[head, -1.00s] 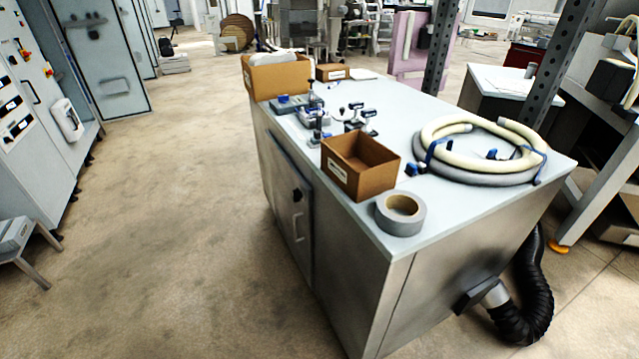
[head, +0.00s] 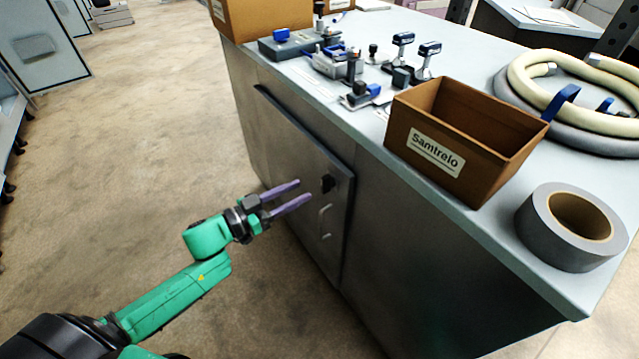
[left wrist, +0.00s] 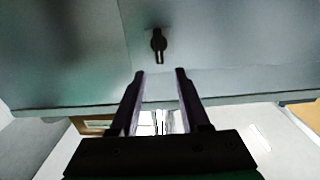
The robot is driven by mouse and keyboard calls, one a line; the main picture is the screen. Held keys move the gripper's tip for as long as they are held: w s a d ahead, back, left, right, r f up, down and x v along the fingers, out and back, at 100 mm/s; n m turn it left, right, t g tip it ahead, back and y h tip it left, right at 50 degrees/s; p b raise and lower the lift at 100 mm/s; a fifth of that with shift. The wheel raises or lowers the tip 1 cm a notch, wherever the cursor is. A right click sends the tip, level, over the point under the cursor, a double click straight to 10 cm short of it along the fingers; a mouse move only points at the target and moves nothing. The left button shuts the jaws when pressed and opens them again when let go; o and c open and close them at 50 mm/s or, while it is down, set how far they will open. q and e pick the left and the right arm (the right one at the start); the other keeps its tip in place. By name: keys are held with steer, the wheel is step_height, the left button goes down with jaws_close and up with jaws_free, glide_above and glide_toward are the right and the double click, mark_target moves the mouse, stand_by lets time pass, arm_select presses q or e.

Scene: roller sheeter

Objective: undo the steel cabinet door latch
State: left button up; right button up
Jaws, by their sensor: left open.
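The steel cabinet door (head: 290,165) is closed on the left face of the steel cabinet. Its black latch (head: 328,183) sits near the door's right edge, above a pale handle (head: 323,220). My left gripper (head: 305,192) is open and empty, its two purple fingers pointing at the latch from the left with a gap between. In the left wrist view the latch (left wrist: 158,42) hangs on the grey door just beyond the spread fingertips (left wrist: 160,72), roughly centred between them. My right gripper is not in view.
The cabinet top holds a brown box labelled Samtrelo (head: 455,140), a grey tape roll (head: 570,228), several clamps and a coiled hose (head: 585,100). The concrete floor (head: 140,130) left of the door is clear.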

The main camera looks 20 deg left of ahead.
mark_target(322, 181)
arm_select(q)
steer(key=x, duration=0.6)
steer(key=shift+w+d, duration=0.2)
steer(key=shift+w, duration=0.1)
steer(key=shift+w+d, duration=0.15)
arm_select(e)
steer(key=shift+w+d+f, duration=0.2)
arm_select(q)
jaws_close()
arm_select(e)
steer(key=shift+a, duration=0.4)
